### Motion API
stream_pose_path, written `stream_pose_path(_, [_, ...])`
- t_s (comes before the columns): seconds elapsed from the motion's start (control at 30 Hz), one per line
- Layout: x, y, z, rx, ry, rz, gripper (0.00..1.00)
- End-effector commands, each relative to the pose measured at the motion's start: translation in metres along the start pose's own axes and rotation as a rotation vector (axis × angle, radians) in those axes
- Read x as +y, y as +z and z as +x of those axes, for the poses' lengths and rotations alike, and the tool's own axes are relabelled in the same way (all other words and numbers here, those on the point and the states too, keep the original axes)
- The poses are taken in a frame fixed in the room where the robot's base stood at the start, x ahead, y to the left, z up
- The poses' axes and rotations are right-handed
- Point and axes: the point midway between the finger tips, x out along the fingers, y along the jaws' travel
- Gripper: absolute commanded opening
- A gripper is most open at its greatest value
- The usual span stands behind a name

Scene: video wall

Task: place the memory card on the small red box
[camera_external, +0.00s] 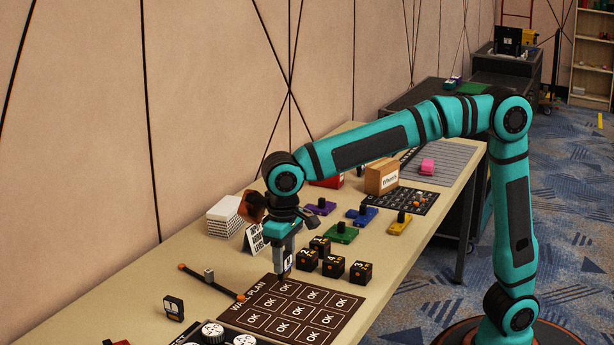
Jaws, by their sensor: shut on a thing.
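My gripper (283,272) points down over the near table, at the back edge of the dark plan board. It is shut on a small, pale, dark-marked piece (288,263), which looks like the memory card. The jaws partly hide it, and I cannot tell whether it touches the board. A red box (327,182) stands farther back by the wall, partly hidden by my arm and a tan box. Another small red thing (118,342) is cut off at the bottom edge. I cannot tell for sure which is the small red box.
Several black numbered cubes (334,266) stand right beside my gripper. The plan board (300,318) has "OK" cells. Colored blocks with black knobs (341,232), a tan box (381,177) and a white stack (224,216) stand behind.

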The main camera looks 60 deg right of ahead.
Motion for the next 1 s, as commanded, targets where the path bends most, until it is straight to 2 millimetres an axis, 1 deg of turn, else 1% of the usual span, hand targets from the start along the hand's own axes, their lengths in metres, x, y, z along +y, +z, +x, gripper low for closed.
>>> stream_pose_path(0.07, [0.001,-0.002,0.0,0.0,0.0,0.005,0.21])
stream_pose_path(0.17, [0.008,-0.011,-0.002,0.0,0.0,0.026,0.21])
stream_pose_path(0.27, [0.023,-0.029,-0.005,0.0,0.0,0.074,0.21])
stream_pose_path(0.37, [0.044,-0.053,-0.009,0.0,0.0,0.139,0.21])
stream_pose_path(0.5, [0.08,-0.089,-0.017,0.001,0.0,0.241,0.21])
stream_pose_path(0.67, [0.125,-0.127,-0.025,0.001,0.0,0.356,0.21])
stream_pose_path(0.87, [0.187,-0.169,-0.035,0.001,0.0,0.502,0.21])
stream_pose_path(0.97, [0.219,-0.188,-0.039,0.002,0.0,0.573,0.21])
stream_pose_path(1.0, [0.233,-0.195,-0.041,0.001,0.0,0.603,0.21])
